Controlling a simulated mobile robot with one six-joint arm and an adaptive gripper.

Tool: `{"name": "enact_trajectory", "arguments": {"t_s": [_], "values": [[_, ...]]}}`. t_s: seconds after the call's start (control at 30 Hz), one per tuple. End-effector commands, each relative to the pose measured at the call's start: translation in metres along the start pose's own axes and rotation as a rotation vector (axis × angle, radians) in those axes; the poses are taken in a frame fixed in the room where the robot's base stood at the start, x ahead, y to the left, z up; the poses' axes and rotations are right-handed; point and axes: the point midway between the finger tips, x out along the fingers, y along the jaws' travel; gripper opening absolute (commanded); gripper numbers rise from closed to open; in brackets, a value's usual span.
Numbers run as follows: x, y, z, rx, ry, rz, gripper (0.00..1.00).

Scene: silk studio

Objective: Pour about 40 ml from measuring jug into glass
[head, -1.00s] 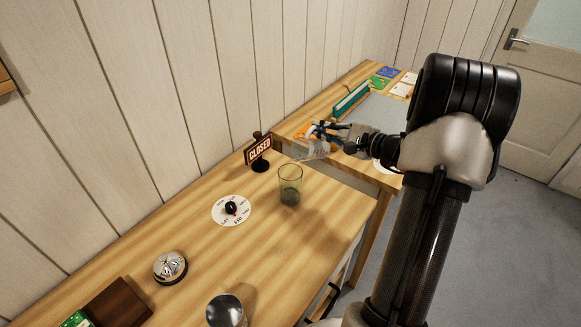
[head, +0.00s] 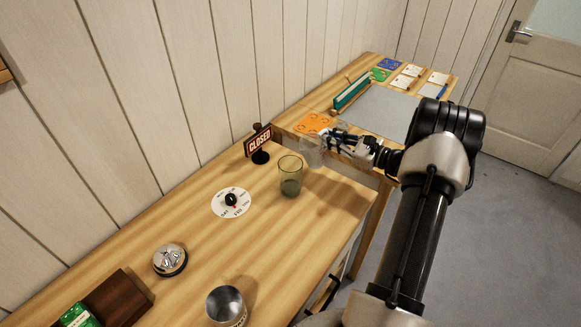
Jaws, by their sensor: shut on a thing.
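The glass (head: 290,176) is a greenish see-through tumbler standing upright on the near wooden table. Its lower part looks darker; I cannot tell how much liquid it holds. The clear measuring jug (head: 311,153) is small and faint in the head view, just beyond and right of the glass, off the tabletop. My gripper (head: 333,142) is shut on the jug from its right side. The jug looks close to upright and apart from the glass. Its contents and markings are too small to read.
A closed sign (head: 259,146) stands just left behind the glass. A dial disc (head: 231,202), a bell (head: 170,260) and a metal cup (head: 226,306) are on the near table. An orange card (head: 314,122) and grey mat (head: 376,109) lie on the far table.

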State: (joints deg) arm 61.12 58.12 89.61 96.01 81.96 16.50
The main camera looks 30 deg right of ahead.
Motion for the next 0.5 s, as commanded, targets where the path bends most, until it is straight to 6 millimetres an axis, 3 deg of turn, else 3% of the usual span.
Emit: {"name": "enact_trajectory", "arguments": {"t_s": [0.2, 0.5], "values": [[0.001, 0.0, -0.031, 0.129, -0.029, -0.001, 0.0], [0.002, -0.004, -0.046, 0.285, -0.063, -0.002, 0.0]]}}
